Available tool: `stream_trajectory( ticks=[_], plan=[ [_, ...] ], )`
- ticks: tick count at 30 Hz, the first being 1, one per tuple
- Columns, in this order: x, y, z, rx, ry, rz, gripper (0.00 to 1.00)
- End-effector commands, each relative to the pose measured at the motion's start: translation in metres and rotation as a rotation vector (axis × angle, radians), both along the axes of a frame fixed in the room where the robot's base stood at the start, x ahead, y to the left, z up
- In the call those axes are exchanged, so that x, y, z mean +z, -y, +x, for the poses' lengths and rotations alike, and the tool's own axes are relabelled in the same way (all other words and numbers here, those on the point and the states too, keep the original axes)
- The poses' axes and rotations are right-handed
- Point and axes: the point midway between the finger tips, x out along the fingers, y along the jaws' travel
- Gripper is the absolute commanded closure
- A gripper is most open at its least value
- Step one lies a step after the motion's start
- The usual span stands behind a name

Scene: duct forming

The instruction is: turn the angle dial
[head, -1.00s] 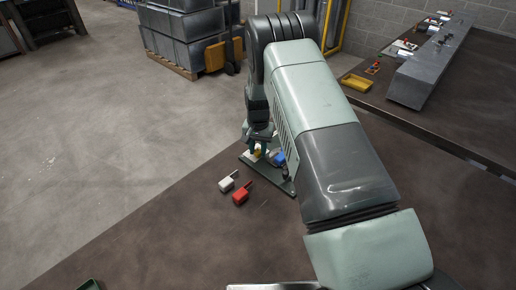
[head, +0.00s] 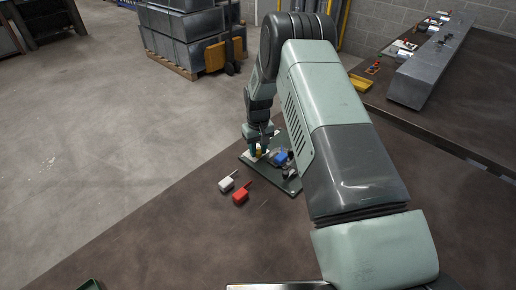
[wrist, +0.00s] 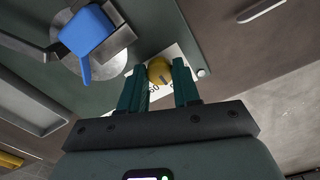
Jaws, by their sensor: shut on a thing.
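The angle dial is a small yellow knob (wrist: 160,68) on a white scale plate (wrist: 188,51) with dark printed numbers, only partly readable. My gripper (wrist: 160,80) is shut on the knob, one dark green finger at each side. In the head view my gripper (head: 257,147) reaches down to the far left corner of the dark green base plate (head: 290,188). A bit of the yellow knob (head: 259,151) shows there below the fingers. The dial's exact angle reading cannot be made out.
A blue clamp part with a lever (wrist: 87,30) sits on a round metal disc beside the scale plate. The table's front left is mostly clear.

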Motion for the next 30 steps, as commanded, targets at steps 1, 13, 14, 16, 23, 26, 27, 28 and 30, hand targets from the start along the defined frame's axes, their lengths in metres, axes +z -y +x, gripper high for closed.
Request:
stream_trajectory(
  ticks=[1, 13, 14, 16, 23, 26, 27, 28, 30],
  plan=[
    [0.0004, 0.0003, 0.0011, 0.006, 0.003, 0.0, 0.99],
    [0.0004, 0.0001, 0.001, 0.017, 0.003, 0.0, 0.99],
    [0.0004, 0.0002, 0.0009, 0.017, 0.003, 0.0, 0.99],
    [0.0004, 0.0002, 0.0009, 0.017, 0.003, 0.0, 0.62],
    [0.0002, 0.0, 0.0004, 0.016, 0.001, -0.001, 0.43],
    [0.0002, 0.0, 0.0003, 0.016, 0.001, -0.001, 0.43],
    [0.0003, 0.0, 0.0003, 0.016, 0.001, -0.001, 0.43],
    [0.0008, 0.0, 0.0003, 0.016, 0.001, -0.001, 0.43],
    [0.0041, -0.0001, 0.0006, 0.015, 0.002, 0.0, 0.43]
  ],
)
